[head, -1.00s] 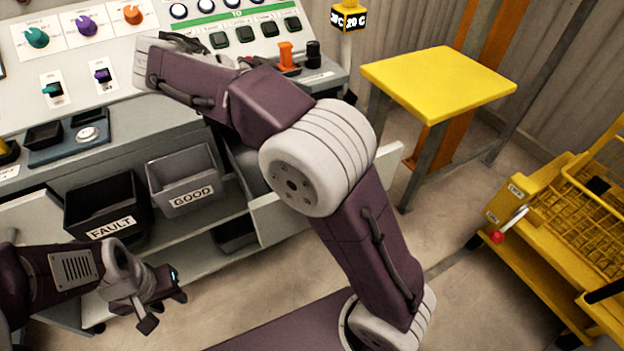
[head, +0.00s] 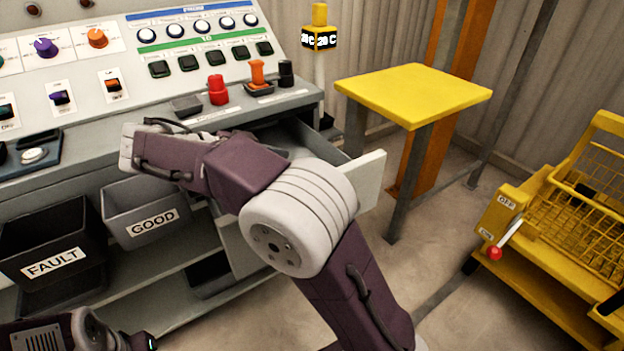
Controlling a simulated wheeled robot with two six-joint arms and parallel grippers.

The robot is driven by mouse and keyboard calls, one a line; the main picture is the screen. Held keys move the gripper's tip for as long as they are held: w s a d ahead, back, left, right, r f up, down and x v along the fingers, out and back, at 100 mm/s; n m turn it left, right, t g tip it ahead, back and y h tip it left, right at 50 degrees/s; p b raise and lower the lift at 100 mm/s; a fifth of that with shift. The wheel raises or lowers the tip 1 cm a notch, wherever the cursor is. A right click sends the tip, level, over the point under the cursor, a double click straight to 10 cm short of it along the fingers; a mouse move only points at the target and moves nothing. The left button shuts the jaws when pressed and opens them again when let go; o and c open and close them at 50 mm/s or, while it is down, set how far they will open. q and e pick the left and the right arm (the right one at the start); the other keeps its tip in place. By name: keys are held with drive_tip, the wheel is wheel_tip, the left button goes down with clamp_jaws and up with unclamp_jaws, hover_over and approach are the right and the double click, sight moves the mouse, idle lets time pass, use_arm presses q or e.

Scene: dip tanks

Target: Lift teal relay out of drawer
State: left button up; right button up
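The drawer (head: 367,183) stands pulled out below the right end of the console, and part of its inside shows behind my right arm. I see no teal relay; much of the drawer's inside is hidden by that arm. My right arm reaches up and left across the drawer. Its wrist is in front of the console's lower edge, and its fingers are hidden behind the arm. My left gripper (head: 139,341) is at the bottom edge, below the bins, with its fingers cut off by the frame.
Red (head: 217,90), orange (head: 257,73) and black (head: 286,73) upright parts stand on the console ledge beside a low grey block (head: 187,105). FAULT (head: 52,235) and GOOD (head: 146,240) bins sit on the left. A yellow table (head: 412,94) and yellow cart (head: 545,215) stand right.

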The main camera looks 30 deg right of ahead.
drive_tip(key=b+x, duration=0.1)
drive_tip(key=x, duration=0.1)
drive_tip(key=b+x, duration=0.2)
drive_tip(key=x, duration=0.1)
drive_tip(key=shift+d+f, duration=0.1)
drive_tip(key=shift+f, duration=0.3)
drive_tip(key=shift+w+d, duration=0.15)
drive_tip(key=shift+d, duration=0.2)
clamp_jaws()
drive_tip(key=shift+a, duration=0.1)
drive_tip(key=shift+r, duration=0.2)
wheel_tip(320, 180, up, 10)
drive_tip(key=p, duration=0.7)
